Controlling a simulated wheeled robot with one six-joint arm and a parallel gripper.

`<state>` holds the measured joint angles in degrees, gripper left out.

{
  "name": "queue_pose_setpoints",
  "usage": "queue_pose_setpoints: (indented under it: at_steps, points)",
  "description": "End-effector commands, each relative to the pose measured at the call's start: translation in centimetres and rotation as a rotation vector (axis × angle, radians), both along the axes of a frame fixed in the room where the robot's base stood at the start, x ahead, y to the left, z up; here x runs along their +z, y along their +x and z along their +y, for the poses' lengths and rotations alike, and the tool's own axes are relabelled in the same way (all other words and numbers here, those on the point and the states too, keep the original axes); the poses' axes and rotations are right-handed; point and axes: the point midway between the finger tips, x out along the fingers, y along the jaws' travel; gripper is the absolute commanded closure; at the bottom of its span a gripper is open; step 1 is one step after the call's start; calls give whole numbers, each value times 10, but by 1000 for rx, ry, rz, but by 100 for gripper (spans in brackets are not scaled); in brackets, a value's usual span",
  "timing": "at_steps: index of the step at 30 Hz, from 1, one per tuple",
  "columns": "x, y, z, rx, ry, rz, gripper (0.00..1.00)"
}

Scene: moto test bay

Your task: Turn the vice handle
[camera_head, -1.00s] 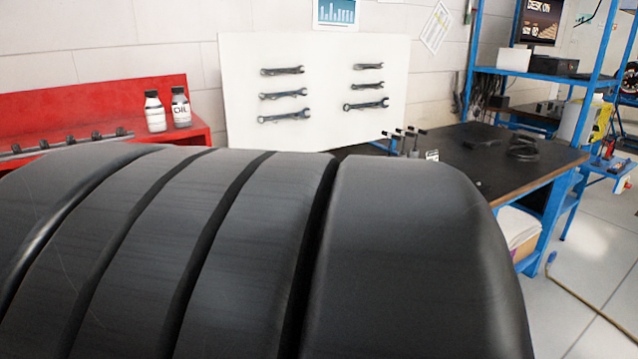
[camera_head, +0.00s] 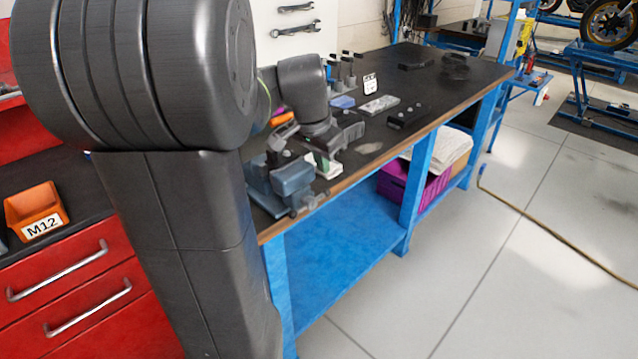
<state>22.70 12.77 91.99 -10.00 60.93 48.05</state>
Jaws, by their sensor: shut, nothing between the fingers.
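The blue-grey vice (camera_head: 290,182) is at the near left end of the dark workbench, by its front edge. Its handle is small and hard to make out at the front of the vice.
Several small tools and blocks (camera_head: 380,105) lie on the workbench (camera_head: 425,85). A purple crate (camera_head: 400,190) sits on its blue lower shelf. A red drawer cabinet (camera_head: 75,300) with an orange M12 bin (camera_head: 36,212) is at left.

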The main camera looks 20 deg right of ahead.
Motion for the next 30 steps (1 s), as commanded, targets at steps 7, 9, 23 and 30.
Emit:
queue_pose_setpoints:
  at_steps: [7,9,23,30]
  points:
    - [-48,8,-8,0,1,4,100]
    - [-57,10,-7,1,1,3,100]
    - [-74,13,-5,1,0,-1,100]
    - [-72,13,-6,1,10,4,100]
